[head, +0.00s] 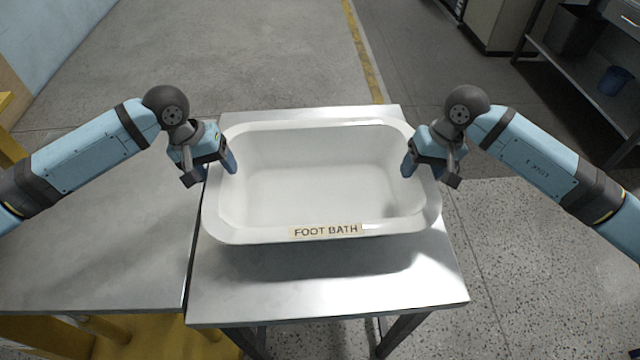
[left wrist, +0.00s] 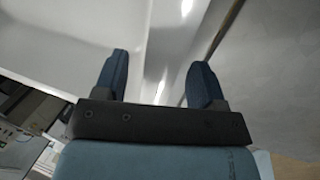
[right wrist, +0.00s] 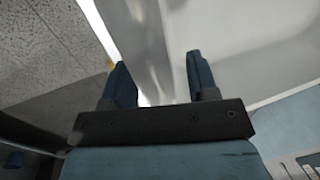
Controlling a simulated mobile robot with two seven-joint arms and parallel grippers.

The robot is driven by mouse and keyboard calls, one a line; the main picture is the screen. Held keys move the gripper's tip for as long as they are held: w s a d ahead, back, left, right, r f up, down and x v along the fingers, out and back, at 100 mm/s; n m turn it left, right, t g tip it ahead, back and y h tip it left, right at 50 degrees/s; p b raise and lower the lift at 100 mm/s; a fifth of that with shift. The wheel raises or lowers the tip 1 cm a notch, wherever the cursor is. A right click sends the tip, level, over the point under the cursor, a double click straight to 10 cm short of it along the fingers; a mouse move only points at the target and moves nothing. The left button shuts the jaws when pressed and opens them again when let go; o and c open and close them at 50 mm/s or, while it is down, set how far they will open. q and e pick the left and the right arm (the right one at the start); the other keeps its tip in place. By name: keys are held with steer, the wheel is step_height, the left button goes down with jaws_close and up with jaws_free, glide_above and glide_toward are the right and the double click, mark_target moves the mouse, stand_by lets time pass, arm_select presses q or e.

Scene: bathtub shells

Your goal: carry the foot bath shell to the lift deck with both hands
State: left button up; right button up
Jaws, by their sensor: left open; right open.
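The foot bath shell (head: 320,215) is a white rounded tub with a "FOOT BATH" label on its front rim. It sits upright on a small metal table (head: 330,285) in the head view. My left gripper (head: 210,172) is open at the tub's left rim; in the left wrist view its two fingers stand apart with the white rim (left wrist: 165,50) between them. My right gripper (head: 428,172) is open at the right rim; in the right wrist view the rim (right wrist: 150,50) lies between its fingers. Whether the fingers touch the rim cannot be told. I cannot identify the lift deck with certainty.
A grey metal surface on a yellow frame (head: 100,260) adjoins the table at the left. A shelf unit (head: 600,90) with a blue bin (head: 614,80) stands at the far right. The floor behind and to the right of the table is clear, with a yellow line (head: 362,50).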

arm_select(q)
steer(key=shift+x, duration=0.9)
arm_select(e)
steer(key=shift+x, duration=0.95)
arm_select(q)
steer(key=c, duration=1)
arm_select(e)
steer(key=c, duration=1)
arm_select(q)
jaws_close()
arm_select(e)
jaws_close()
steer(key=shift+a, duration=0.1)
arm_select(q)
steer(key=shift+d, duration=0.1)
arm_select(e)
steer(key=shift+r, duration=0.1)
